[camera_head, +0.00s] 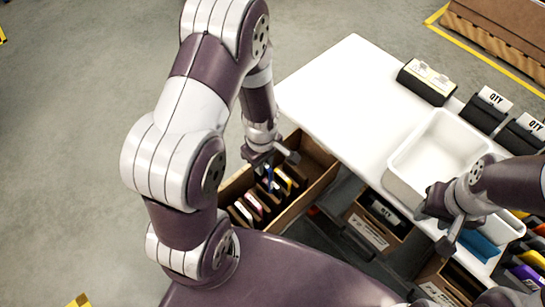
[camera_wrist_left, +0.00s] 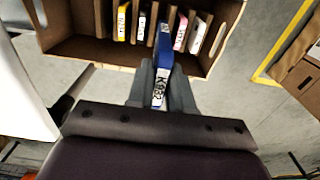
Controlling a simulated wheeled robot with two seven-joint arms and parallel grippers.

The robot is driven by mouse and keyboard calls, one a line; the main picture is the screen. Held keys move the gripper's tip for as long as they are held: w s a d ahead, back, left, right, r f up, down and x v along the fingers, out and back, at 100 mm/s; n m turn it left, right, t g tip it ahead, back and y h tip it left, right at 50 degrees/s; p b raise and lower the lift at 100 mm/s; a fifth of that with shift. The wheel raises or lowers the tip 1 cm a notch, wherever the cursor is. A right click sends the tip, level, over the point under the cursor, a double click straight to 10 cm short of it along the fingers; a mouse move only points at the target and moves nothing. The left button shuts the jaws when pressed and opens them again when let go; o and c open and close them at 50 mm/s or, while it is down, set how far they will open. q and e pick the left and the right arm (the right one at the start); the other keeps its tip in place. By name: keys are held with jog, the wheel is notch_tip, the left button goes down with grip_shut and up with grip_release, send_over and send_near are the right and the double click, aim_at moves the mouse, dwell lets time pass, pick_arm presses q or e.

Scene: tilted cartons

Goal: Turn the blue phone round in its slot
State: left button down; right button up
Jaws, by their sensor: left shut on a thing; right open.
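The blue phone (camera_wrist_left: 164,52) is in the left wrist view, with a white lettered label on the end nearest my gripper. My left gripper (camera_wrist_left: 162,90) is shut on that labelled end. The phone's far end reaches to the row of phones in the carton (camera_wrist_left: 75,48); I cannot tell how far it sits in its slot. In the head view my left gripper (camera_head: 271,158) is over the carton (camera_head: 318,178), and a little of the blue phone (camera_head: 269,180) shows below it. My right gripper (camera_head: 452,222) is open and empty by the white tray.
Yellow (camera_wrist_left: 122,22), white (camera_wrist_left: 142,25), pink (camera_wrist_left: 181,32) and pale (camera_wrist_left: 197,36) phones stand close on both sides of the blue one. A white table (camera_head: 340,90) with a white tray (camera_head: 407,160) stands right of the carton. More cartons (camera_head: 372,232) stand below the table's edge.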

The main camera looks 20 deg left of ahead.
pick_arm(q)
jog(key=shift+s+a+f, duration=0.15)
jog(key=shift+a+f, duration=0.05)
notch_tip(320, 180, down, 5)
jog(key=b, duration=0.5)
jog(key=shift+r, duration=0.2)
notch_tip(320, 180, down, 2)
jog(key=shift+f+b, duration=0.1)
jog(key=shift+b, duration=1)
notch_tip(320, 180, down, 10)
jog(key=b, duration=0.6)
jog(key=shift+f+b, duration=0.1)
jog(key=shift+b, duration=0.3)
jog(key=shift+f, duration=0.35)
jog(key=shift+f+b, duration=0.3)
jog(key=shift+b, duration=0.05)
